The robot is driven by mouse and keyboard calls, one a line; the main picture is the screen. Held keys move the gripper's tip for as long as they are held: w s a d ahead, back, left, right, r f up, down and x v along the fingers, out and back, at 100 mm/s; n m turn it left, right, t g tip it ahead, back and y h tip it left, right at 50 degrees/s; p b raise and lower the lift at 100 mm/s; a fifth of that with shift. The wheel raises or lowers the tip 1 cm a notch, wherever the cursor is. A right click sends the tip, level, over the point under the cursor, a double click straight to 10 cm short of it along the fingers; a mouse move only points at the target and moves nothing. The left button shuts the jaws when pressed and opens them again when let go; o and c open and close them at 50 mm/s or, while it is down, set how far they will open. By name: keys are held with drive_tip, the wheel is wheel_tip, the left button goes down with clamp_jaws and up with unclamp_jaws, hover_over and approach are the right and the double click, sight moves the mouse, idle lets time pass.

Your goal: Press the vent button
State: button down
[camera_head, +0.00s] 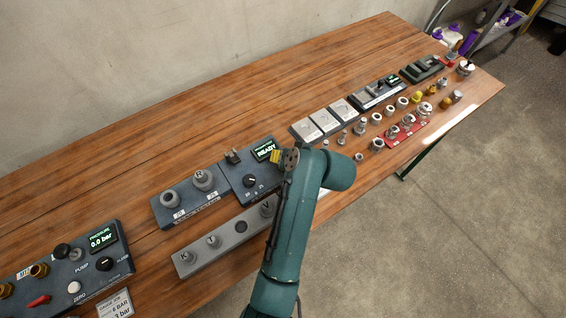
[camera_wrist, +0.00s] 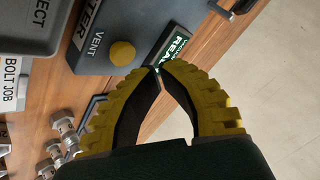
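The yellow round vent button (camera_wrist: 122,53) sits on a blue-grey panel (camera_wrist: 105,18) in the wrist view, beside the printed word VENT. My gripper (camera_wrist: 153,70) has yellow ribbed fingers with dark inner pads. Its tips meet, with nothing seen between them. In the wrist view the tips are just below and right of the button, apart from it in the picture; their height above the panel is unclear. In the head view, my gripper (camera_head: 276,157) shows as a small yellow part beside a READY display, partly hidden by my arm. I cannot make out the button there.
In the wrist view, a green-lettered display (camera_wrist: 172,48) lies close to the fingertips, and metal fittings (camera_wrist: 66,130) stand at lower left. In the head view, a panel with a black knob (camera_head: 250,181) and a grey block (camera_head: 218,242) are near my arm. The table's back-left area is clear.

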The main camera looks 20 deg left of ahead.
wheel_tip(320, 180, up, 4)
drive_tip(key=p, duration=0.4)
drive_tip(key=shift+r, duration=0.25)
drive_tip(key=shift+f, duration=0.15)
